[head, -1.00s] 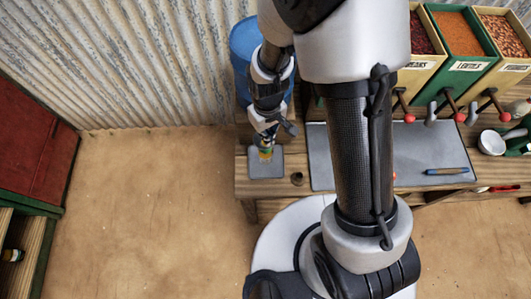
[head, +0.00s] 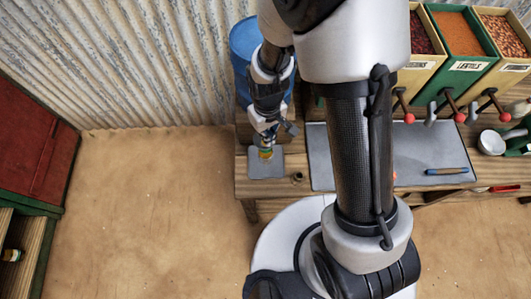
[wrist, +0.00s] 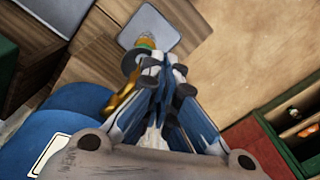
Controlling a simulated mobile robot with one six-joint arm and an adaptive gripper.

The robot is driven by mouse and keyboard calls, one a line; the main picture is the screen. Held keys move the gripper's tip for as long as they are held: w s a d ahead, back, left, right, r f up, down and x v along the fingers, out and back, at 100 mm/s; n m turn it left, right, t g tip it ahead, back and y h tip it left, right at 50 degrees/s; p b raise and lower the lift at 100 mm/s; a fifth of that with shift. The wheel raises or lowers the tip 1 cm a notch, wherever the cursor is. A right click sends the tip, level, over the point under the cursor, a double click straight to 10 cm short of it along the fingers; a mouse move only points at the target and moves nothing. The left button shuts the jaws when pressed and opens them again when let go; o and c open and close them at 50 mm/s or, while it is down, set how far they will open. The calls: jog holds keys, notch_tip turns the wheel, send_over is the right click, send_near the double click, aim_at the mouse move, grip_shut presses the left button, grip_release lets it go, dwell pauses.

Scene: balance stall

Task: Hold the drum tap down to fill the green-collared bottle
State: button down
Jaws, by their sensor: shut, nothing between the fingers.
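The blue drum (head: 243,42) stands at the back left of the bench, partly behind my arm. It also shows at the lower left of the wrist view (wrist: 75,107). Its brass-coloured tap (wrist: 122,98) sticks out beside my fingers in the wrist view. The green-collared bottle (wrist: 146,43) stands on a grey mat (wrist: 165,22), just beyond my fingertips, and is mostly hidden; its amber part shows in the head view (head: 265,154). My gripper (head: 265,130) is shut and empty, pointing down at the tap, above the bottle. Whether it touches the tap, and the bottle's fill level, I cannot tell.
A larger grey mat (head: 430,155) with a blue pen (head: 446,171) lies to the right. Bins with red-knobbed levers (head: 470,65) stand at the back right. A small round piece (head: 298,178) sits near the bench's front edge. A corrugated wall (head: 130,60) is behind.

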dwell(0.4)
notch_tip(320, 180, up, 5)
jog(key=p, duration=0.3)
jog(key=shift+r+p, duration=0.1)
jog(key=shift+p, duration=0.25)
jog(key=shift+f, duration=0.2)
jog(key=shift+w+d+r+b, duration=0.25)
jog(key=shift+r+b, duration=0.1)
jog(key=shift+b, duration=0.7)
jog(key=s+d+r+m+t+b, duration=0.35)
jog(key=d+r+b, duration=0.2)
jog(key=b, duration=0.65)
jog(key=s+d+f+m+t+b, duration=0.1)
jog(key=s+d+m+b, duration=0.1)
jog(key=s+d+b, duration=0.3)
jog(key=s+b, duration=0.3)
jog(key=s, duration=0.2)
jog(key=shift+s+f+b, duration=0.2)
jog(key=shift+s+b, duration=0.1)
jog(key=shift+b, duration=0.05)
